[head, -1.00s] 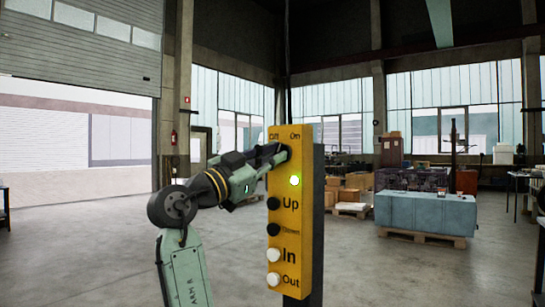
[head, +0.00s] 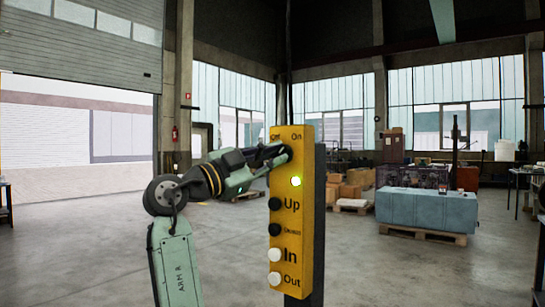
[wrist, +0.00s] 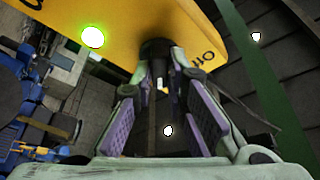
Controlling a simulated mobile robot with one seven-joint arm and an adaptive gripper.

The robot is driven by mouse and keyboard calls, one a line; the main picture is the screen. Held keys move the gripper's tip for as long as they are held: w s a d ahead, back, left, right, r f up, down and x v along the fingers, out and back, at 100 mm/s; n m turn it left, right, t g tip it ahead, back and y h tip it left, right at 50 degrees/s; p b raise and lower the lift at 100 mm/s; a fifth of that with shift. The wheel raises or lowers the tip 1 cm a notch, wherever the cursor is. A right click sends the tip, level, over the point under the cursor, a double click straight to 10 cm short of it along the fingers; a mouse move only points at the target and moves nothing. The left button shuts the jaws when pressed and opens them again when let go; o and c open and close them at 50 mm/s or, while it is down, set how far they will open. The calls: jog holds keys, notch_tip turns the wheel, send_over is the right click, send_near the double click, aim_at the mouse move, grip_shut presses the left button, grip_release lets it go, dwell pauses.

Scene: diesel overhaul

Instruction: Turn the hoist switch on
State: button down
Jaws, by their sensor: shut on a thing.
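The yellow hoist control box (head: 303,218) stands upright in the middle of the head view, with "Off" and "On" marked at its top. My gripper (head: 284,154) reaches it from the left, at the top under these labels. In the wrist view my gripper (wrist: 158,68) is shut on the dark switch knob (wrist: 155,47), which sticks out of the yellow face between the fingertips. The fingers hide much of the knob, so its exact angle is unclear.
Below the lamp are the black Up button (head: 274,204), black Down button (head: 274,230), white In button (head: 274,255) and white Out button (head: 274,279). A blue-covered block (head: 425,210) on a pallet stands back right. The floor to the left is clear.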

jog(key=shift+r, duration=0.1)
jog(key=c, duration=1.6)
grip_release()
jog(key=v, duration=1.2)
jog(key=shift+a, duration=0.1)
